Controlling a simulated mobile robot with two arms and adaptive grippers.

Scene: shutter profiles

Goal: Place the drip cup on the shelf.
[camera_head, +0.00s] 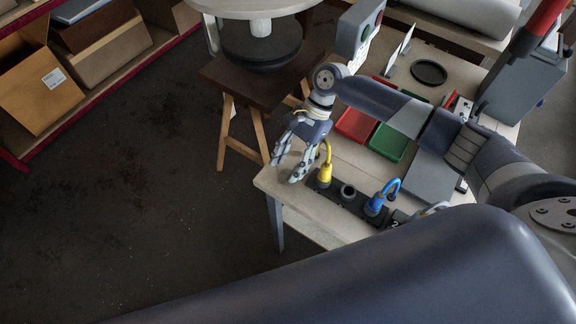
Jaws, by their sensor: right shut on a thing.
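My right gripper (291,157) reaches in over the left corner of the workbench, fingers pointing down. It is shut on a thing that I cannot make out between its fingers. I cannot clearly identify the drip cup in this view. A shelf (97,97) with a red edge stands at the upper left. It is well away from my right gripper, across the dark floor. My left gripper is not in view.
The workbench (268,182) holds a black block with a yellow connector (325,174) and a blue connector (375,204), close to my right gripper. Red (356,125) and green (388,142) trays lie behind. Cardboard boxes (38,85) fill part of the shelf. Open floor (130,210) lies left.

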